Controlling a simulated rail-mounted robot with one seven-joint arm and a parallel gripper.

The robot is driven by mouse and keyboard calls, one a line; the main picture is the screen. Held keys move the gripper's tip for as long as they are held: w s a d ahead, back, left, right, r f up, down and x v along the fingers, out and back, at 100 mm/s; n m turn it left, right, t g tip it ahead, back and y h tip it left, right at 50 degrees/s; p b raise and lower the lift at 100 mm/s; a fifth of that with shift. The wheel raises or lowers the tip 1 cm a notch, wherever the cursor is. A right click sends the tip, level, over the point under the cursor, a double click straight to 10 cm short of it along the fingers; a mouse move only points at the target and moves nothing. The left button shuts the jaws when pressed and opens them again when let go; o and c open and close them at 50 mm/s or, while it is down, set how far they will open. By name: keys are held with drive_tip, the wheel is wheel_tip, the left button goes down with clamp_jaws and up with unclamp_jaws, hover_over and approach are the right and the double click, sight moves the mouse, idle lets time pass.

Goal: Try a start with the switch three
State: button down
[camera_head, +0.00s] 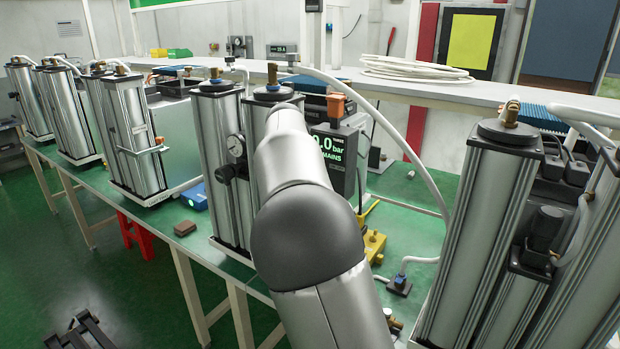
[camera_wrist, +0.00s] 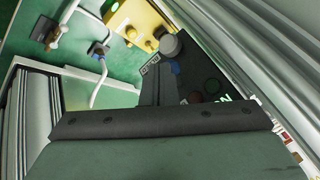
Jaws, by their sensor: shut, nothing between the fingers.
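A dark display box (camera_head: 337,157) stands between the sieve columns in the head view, showing green text that reads about 0.0 bar and MAINS. My arm hides its left edge. A small white label (camera_wrist: 150,65) is too small to read. I cannot tell which part is switch three. My gripper (camera_wrist: 157,82) is shut and empty, its tips close to the label and knob; the head view hides it.
Metal columns (camera_head: 487,220) stand on the right, and others (camera_head: 222,165) stand left of my arm. A yellow block (camera_head: 374,243) and a blue valve (camera_head: 400,284) with white hose lie on the green bench. A white hose (camera_head: 410,160) arches over the bench.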

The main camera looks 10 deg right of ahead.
drive_tip(key=shift+s+d+r, duration=0.1)
drive_tip(key=shift+s+d, duration=0.05)
drive_tip(key=shift+d, duration=0.8)
drive_tip(key=s+b+v, duration=0.1)
drive_tip(key=v, duration=0.5)
drive_tip(key=s+a+f+b+v, duration=0.1)
drive_tip(key=b+v, duration=0.1)
drive_tip(key=v, duration=0.5)
drive_tip(key=shift+f, duration=0.4)
drive_tip(key=shift+s, duration=0.1)
